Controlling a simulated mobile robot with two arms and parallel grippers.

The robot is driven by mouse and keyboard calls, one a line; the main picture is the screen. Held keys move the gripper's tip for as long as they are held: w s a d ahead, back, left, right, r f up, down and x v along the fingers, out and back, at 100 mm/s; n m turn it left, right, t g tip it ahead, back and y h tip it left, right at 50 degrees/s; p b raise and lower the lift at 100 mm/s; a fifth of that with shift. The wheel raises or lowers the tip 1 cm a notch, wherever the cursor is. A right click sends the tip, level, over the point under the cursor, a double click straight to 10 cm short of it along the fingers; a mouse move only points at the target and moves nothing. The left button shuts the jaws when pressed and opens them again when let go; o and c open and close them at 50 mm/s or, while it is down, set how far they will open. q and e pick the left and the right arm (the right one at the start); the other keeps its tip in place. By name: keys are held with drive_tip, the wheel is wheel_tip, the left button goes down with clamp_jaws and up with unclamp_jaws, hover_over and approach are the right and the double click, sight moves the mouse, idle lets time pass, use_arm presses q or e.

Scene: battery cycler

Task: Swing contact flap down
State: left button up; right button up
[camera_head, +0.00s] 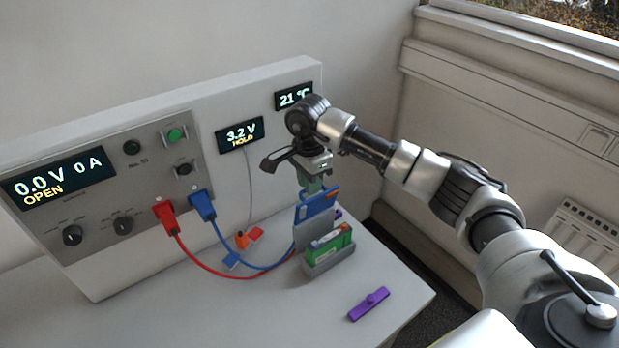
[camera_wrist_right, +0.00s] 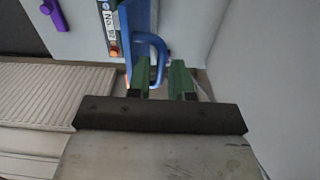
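The contact flap (camera_head: 316,207) is a blue plate standing upright above the grey cell holder (camera_head: 314,240). The wrist view shows the blue plate (camera_wrist_right: 139,30) with a blue loop handle (camera_wrist_right: 153,42) on its side. My right gripper (camera_head: 313,184) is above the flap, its green fingers pointing down. In the wrist view its two fingers (camera_wrist_right: 163,77) are a small gap apart, with the bar of the loop handle between them. I cannot tell whether both fingers press on the bar. A green cell (camera_head: 330,243) sits in the holder. My left gripper is not in view.
A purple piece (camera_head: 369,304) lies on the table (camera_head: 230,318) at the front right. Red (camera_head: 205,265) and blue (camera_head: 258,267) cables run from the cycler panel (camera_head: 120,165) toward the holder. The front left of the table is clear.

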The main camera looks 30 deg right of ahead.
drive_tip(key=shift+f, duration=0.15)
clamp_jaws()
